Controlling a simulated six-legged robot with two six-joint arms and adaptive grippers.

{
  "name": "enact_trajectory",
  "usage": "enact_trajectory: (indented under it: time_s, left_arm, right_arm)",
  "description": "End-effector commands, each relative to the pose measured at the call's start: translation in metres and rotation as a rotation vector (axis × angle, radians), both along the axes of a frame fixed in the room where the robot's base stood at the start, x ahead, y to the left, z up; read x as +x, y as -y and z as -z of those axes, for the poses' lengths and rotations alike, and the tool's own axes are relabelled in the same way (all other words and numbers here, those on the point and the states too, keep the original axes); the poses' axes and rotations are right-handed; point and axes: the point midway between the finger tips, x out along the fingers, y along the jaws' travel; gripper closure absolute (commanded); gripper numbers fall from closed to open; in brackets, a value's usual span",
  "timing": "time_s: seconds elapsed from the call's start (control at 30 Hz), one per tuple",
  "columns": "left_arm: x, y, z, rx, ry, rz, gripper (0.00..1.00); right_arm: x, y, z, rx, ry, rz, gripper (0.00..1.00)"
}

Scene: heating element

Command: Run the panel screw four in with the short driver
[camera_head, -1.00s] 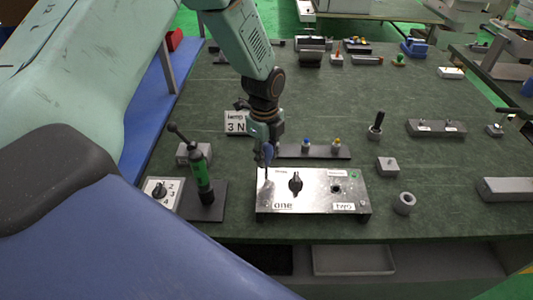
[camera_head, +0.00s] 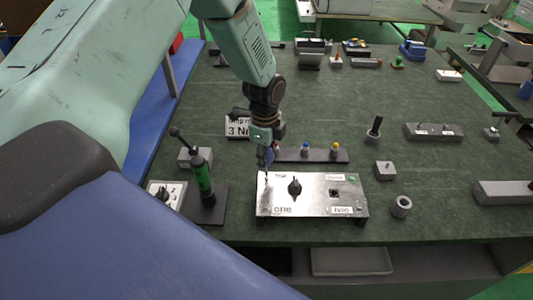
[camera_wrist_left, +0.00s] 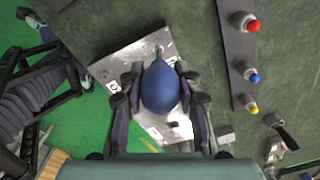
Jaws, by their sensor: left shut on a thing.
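My left gripper (camera_head: 267,148) points down over the left end of the silver panel (camera_head: 312,207), shut on a short driver. The driver's rounded blue handle (camera_wrist_left: 160,88) sits between both fingers in the left wrist view. Its thin shaft reaches down toward the panel's upper left corner in the head view. I cannot tell whether its tip touches a screw; the screw under it is too small to make out. The panel carries a black knob (camera_head: 295,187), a dark square opening and labels reading "one" and "two". My right gripper is not in view.
A green-handled tool (camera_head: 203,180) stands on a dark base left of the panel, near a numbered dial box (camera_head: 166,194). A dark strip with coloured knobs (camera_head: 318,155) lies behind the panel. A grey ring (camera_head: 401,206) and a small block (camera_head: 385,170) stand to the right.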

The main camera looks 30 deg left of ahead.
Motion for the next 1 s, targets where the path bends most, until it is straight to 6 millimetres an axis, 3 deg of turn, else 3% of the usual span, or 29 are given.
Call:
enact_trajectory:
  time_s: [0.5, 1.0]
  left_arm:
    - [0.001, 0.0, -0.001, 0.001, 0.002, -0.088, 1.0]
    - [0.0, 0.0, -0.002, 0.0, 0.001, -0.395, 1.0]
  right_arm:
    - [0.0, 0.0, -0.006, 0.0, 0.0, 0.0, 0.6]
    - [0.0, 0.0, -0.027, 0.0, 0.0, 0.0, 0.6]
